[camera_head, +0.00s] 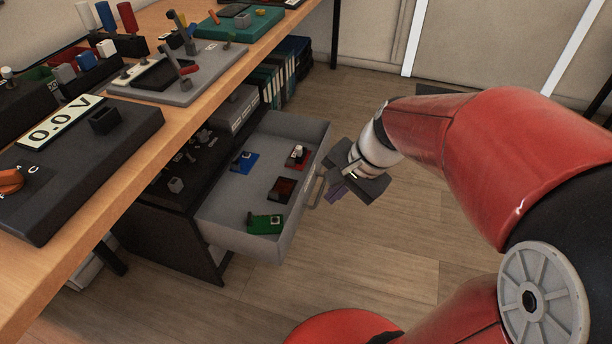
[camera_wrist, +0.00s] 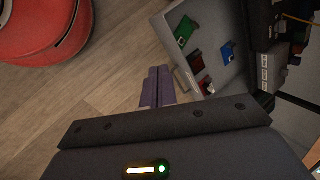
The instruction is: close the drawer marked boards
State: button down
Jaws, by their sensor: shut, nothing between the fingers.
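A grey drawer (camera_head: 240,199) is pulled out from the dark cabinet under the workbench. Several small circuit boards lie in it: a green board (camera_head: 265,223), a blue board (camera_head: 245,161) and dark red ones. No marking on the drawer front is readable. A handle (camera_head: 315,190) shows on its front. My gripper (camera_head: 335,193) is shut and empty, just in front of the drawer front near the handle. In the wrist view, the purple fingers (camera_wrist: 158,88) are together beside the drawer (camera_wrist: 180,62). I cannot tell whether they touch the handle.
The wooden workbench (camera_head: 190,135) overhangs the cabinet, with a meter (camera_head: 75,140) and a grey panel (camera_head: 175,85) on top. Books or binders (camera_head: 280,75) stand below the bench behind the drawer. The wooden floor (camera_head: 400,245) right of the drawer is clear.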

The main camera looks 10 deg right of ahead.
jog(key=w+d+f+m+y+p, duration=0.1)
jog(key=w+d+f+m+y, duration=0.25)
jog(key=w+f+m, duration=0.35)
jog(key=m+t, duration=0.2)
jog(key=m, duration=0.5)
send_near(300, 197)
jog(key=d+f+x, duration=0.1)
jog(key=x, duration=0.4)
jog(key=shift+w+a+p, duration=0.25)
jog(key=shift+a+p, duration=0.15)
jog(key=shift+a, duration=0.25)
jog(key=w+a, duration=0.5)
jog(key=a, duration=0.4)
jog(key=w+a, duration=0.5)
jog(key=a, duration=0.4)
jog(key=shift+w+b, duration=0.2)
jog(key=shift+b, duration=0.1)
